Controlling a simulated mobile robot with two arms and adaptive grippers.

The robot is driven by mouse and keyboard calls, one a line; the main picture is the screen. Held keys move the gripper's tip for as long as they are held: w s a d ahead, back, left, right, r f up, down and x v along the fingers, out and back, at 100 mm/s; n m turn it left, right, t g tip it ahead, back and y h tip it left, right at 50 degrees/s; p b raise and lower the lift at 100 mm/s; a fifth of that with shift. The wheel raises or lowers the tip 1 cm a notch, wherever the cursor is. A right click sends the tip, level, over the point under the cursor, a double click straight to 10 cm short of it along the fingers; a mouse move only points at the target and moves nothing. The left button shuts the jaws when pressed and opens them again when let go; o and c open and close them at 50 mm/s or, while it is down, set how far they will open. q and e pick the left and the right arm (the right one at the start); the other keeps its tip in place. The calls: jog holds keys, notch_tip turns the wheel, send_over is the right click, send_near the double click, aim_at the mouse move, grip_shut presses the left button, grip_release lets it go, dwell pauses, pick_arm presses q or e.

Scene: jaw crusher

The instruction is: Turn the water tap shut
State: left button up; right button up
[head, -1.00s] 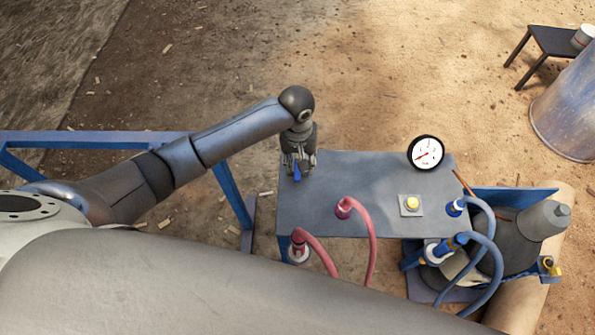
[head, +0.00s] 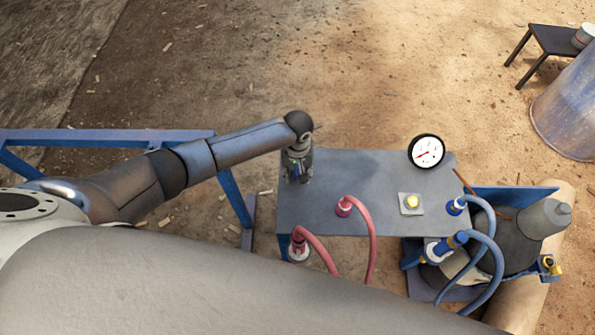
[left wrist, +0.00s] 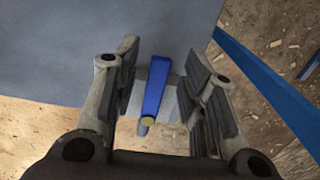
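My left gripper (left wrist: 167,85) is open, with one finger on each side of the blue handle and a gap on both sides. In the head view my left gripper (head: 297,176) is over the panel's left end and hides most of the tap. My right gripper is not in view.
The grey panel (head: 318,215) carries red hoses (head: 366,240), a yellow button (head: 412,201), a round gauge (head: 426,152) and blue hoses (head: 490,235). A blue frame (head: 232,195) stands left of it. The panel's middle is bare.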

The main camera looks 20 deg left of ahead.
pick_arm(q)
grip_shut()
dwell(0.3)
